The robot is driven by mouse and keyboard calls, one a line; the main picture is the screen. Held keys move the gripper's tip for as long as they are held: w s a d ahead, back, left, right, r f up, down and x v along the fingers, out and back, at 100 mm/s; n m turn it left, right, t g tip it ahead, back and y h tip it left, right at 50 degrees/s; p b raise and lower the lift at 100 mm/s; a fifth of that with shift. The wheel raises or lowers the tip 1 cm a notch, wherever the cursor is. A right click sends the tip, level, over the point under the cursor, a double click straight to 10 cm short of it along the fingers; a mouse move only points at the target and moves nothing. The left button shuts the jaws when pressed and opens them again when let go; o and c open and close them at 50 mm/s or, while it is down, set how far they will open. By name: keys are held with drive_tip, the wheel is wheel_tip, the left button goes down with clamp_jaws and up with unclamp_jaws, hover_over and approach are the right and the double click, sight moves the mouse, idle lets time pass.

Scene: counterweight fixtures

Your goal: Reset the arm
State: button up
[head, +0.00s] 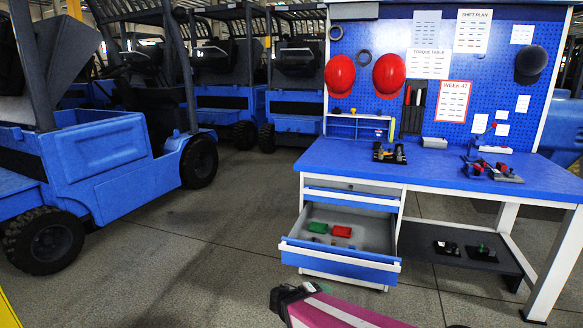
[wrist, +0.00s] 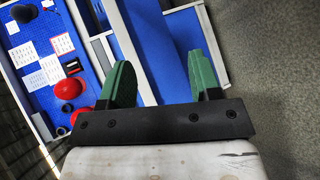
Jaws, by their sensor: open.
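My gripper (wrist: 160,70) shows in the wrist view with its two green fingers wide apart and nothing between them. In the head view my arm reaches in from the bottom edge, and the dark gripper end (head: 294,296) is low, in front of the open drawer (head: 340,262). The gripper appears apart from the drawer. The fingers are mostly hidden in the head view.
A blue workbench (head: 440,172) bears a dark fixture (head: 389,153) and a red-and-black clamp-like device (head: 492,170). A dark lower shelf (head: 450,256) holds two small fixtures. Blue forklifts (head: 95,165) stand at left and behind. The floor (head: 190,250) left of the drawer is clear.

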drive_tip(key=w+d+r+m+g+y, duration=0.1)
drive_tip(key=d+r+m+g+y, duration=0.2)
drive_tip(key=y, duration=0.9)
drive_tip(key=d+m+g, duration=0.3)
drive_tip(key=d, duration=0.2)
drive_tip(key=shift+w+r, duration=0.2)
drive_tip(key=shift+r, duration=0.05)
drive_tip(key=shift+d, duration=0.15)
